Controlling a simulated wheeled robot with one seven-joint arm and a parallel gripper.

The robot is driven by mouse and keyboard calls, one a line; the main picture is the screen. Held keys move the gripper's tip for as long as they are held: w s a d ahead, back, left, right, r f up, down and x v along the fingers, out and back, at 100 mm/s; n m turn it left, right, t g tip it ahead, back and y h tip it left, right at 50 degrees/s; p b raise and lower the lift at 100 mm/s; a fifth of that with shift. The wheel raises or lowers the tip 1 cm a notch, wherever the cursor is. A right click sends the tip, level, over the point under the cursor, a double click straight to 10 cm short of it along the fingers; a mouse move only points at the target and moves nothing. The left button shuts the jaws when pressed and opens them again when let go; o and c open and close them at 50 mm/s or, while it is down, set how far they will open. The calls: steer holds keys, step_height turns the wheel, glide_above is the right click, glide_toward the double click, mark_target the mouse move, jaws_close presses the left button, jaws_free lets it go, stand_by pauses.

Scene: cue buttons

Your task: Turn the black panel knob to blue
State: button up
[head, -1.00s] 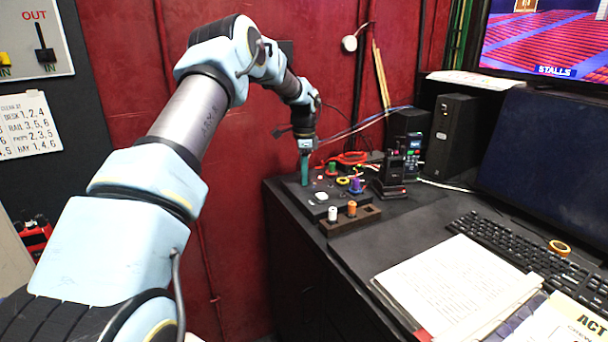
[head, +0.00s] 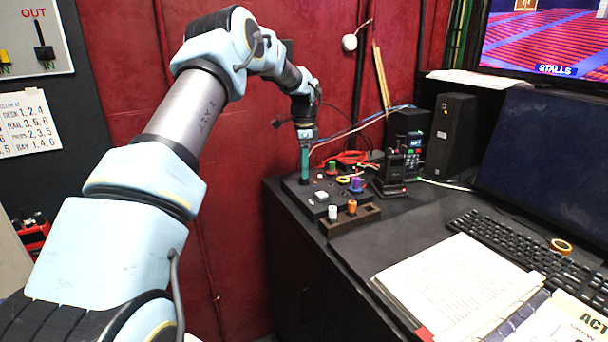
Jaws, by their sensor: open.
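The dark panel (head: 308,205) lies flat at the far left corner of the black desk. A small whitish knob or button (head: 321,196) sits on its top. My gripper (head: 304,181) points straight down over the panel's left rear part, its teal fingers close to the surface. Nothing shows between the fingers, though they look narrow from here. I cannot make out the black knob or its colour marks; it may be behind or under the fingers, or too dark against the panel. I cannot tell whether the fingers touch anything.
A dark block with a white spool (head: 332,214) and an orange spool (head: 351,207) stands in front of the panel. The red wall is behind.

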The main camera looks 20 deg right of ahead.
step_height(320, 180, up, 8)
steer(key=b, duration=0.1)
steer(key=shift+r+b, duration=0.25)
steer(key=shift+b, duration=0.1)
steer(key=shift+a, duration=0.1)
